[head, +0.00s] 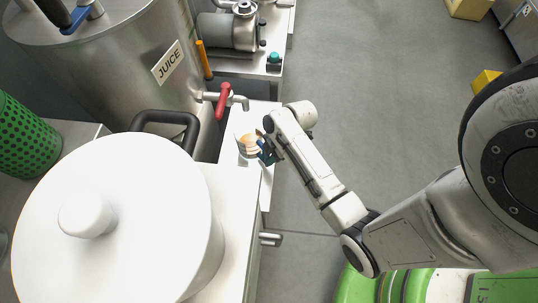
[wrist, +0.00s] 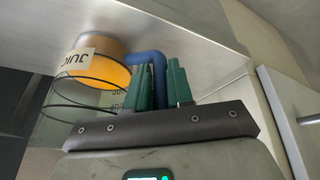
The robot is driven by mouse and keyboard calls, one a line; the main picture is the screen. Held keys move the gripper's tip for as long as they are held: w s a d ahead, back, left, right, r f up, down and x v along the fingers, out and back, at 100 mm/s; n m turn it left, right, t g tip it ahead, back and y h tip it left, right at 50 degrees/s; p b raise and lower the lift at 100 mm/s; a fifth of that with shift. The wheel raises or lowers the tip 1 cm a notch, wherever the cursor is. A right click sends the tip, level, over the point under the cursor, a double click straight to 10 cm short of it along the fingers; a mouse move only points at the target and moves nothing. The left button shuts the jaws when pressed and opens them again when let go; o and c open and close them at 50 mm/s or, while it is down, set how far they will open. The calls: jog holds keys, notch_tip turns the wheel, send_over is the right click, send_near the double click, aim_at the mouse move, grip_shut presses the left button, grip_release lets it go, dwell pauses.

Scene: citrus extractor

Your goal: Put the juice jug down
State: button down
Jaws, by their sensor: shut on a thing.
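The juice jug (head: 246,146) is clear with orange juice inside, and stands over a narrow white shelf (head: 232,157) below the juice tap. In the wrist view the jug (wrist: 93,68) appears upside down, with a JUICE label, dark rings and a blue handle (wrist: 148,60). Its base is at or very close to the pale shelf surface (wrist: 210,32); I cannot tell for sure whether they touch. My gripper (head: 265,152) is at the jug's right side. Its green fingers (wrist: 160,87) are shut on the blue handle, which they partly hide.
A steel juice tank (head: 130,65) with a red-handled tap (head: 222,100) rises behind the jug. A big white lidded pot (head: 120,225) stands at the lower left. A motor pump (head: 235,32) and teal button (head: 273,58) sit farther back.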

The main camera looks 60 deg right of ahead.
jog(key=c, duration=1)
grip_release()
jog(key=p+v, duration=0.3)
jog(key=v, duration=0.9)
